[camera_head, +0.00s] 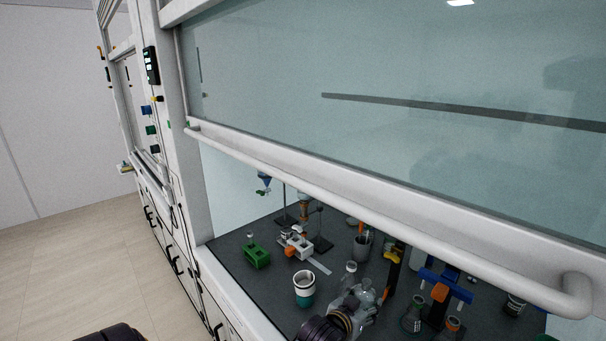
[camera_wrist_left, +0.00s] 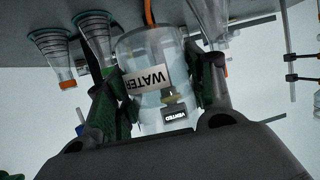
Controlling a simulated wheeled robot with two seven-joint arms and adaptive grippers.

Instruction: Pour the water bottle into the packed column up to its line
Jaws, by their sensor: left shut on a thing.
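The water bottle (camera_wrist_left: 148,48) is clear, with a white WATER label and a small black VENTED label. It fills the middle of the left wrist view. My left gripper (camera_wrist_left: 157,95) is shut on it, one green-padded finger on each side. In the head view my left gripper (camera_head: 350,312) is at the bottom, inside the hood opening, among clear glassware that overlaps it. A slim column with orange-brown parts (camera_head: 304,208) stands on a stand farther back left; I cannot tell surely that it is the packed column. Its line is too small to see. My right gripper is not in view.
The raised sash's lower rail (camera_head: 390,204) crosses above the bench. A white-and-green cup (camera_head: 304,289), a green block (camera_head: 257,256), a grey holder (camera_head: 362,247) and a blue clamp stand (camera_head: 446,284) stand around. The dark worktop between cup and green block is fairly clear.

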